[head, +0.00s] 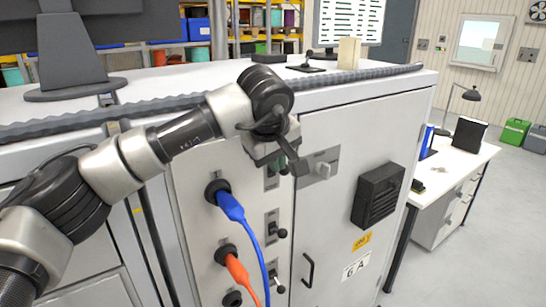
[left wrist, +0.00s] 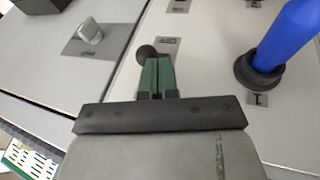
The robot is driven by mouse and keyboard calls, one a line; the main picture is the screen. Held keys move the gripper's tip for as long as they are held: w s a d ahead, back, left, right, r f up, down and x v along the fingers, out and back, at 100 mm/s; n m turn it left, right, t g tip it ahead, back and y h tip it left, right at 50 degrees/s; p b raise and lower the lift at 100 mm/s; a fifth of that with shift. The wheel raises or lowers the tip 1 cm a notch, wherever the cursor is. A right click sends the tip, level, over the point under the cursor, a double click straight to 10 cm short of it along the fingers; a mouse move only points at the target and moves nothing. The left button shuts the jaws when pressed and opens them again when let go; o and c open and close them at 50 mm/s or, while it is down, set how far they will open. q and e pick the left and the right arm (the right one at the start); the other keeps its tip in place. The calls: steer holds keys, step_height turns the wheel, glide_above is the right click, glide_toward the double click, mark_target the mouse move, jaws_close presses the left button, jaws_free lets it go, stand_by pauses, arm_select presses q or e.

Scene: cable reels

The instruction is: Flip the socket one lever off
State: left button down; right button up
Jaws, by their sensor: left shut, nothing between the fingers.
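The blue plug (head: 230,206) sits in the top socket on the grey cabinet front; it also shows in the left wrist view (left wrist: 283,40). Beside this socket is a lever with a dark ball knob (left wrist: 147,53). My left gripper (head: 290,160) is at this lever and mostly hides it in the head view. Its green fingers (left wrist: 157,72) are shut and empty, with the tips close to the knob. I cannot tell whether they touch it, or which way the lever is set. My right gripper is not in view.
An orange plug (head: 237,268) sits in the socket below, with a second lever (head: 281,233) beside it and another lever lower down. A latch knob (head: 322,170), a door handle (head: 308,270) and a black vent box (head: 378,195) stick out on the right. A monitor stands on top.

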arm_select(q)
steer(key=t+y+b, duration=0.1)
steer(key=t+b, duration=0.1)
steer(key=b, duration=0.1)
steer(key=s+f+t+y+b, duration=0.1)
steer(key=t+b, duration=0.1)
steer(key=b, duration=0.2)
steer(key=d+m+t+y+b, duration=0.1)
steer(key=b, duration=0.2)
steer(key=shift+s+d+f+t, duration=0.1)
steer(key=shift+s+f+t, duration=0.25)
steer(key=shift+t, duration=0.05)
stand_by(0.9)
